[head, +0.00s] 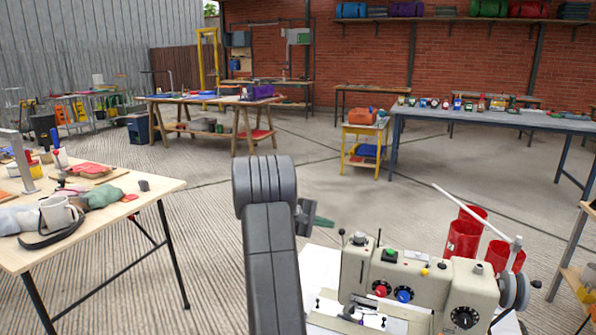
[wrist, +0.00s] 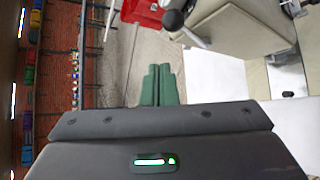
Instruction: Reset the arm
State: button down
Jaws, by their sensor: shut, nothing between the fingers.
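My arm stands raised in the middle of the head view, with dark grey links. My gripper (head: 322,222) shows as a small green tip sticking out to the right of the arm. In the wrist view the two green fingers of my gripper (wrist: 157,86) lie side by side, shut and empty. They are in the air, apart from the sewing machine (head: 425,280), which is cream-coloured with red, blue and black knobs. The machine's casing also shows at the top of the wrist view (wrist: 232,40).
Red bins (head: 462,240) stand behind the machine. A cluttered wooden table (head: 160,187) is at the left. A wooden workbench (head: 205,99), a small yellow cart (head: 362,150) and a long blue-legged table (head: 480,118) stand farther back. Open concrete floor lies between them.

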jog(key=w+d+f+n+g+y+p, duration=0.2)
jog(key=w+d+p, duration=0.3)
jog(key=p, duration=0.7)
jog(key=shift+w+f+g, duration=0.15)
jog(key=shift+f+g, duration=0.25)
jog(key=shift+f, duration=0.25)
jog(key=shift+f+b, duration=0.1)
jog(key=shift+b, duration=0.65)
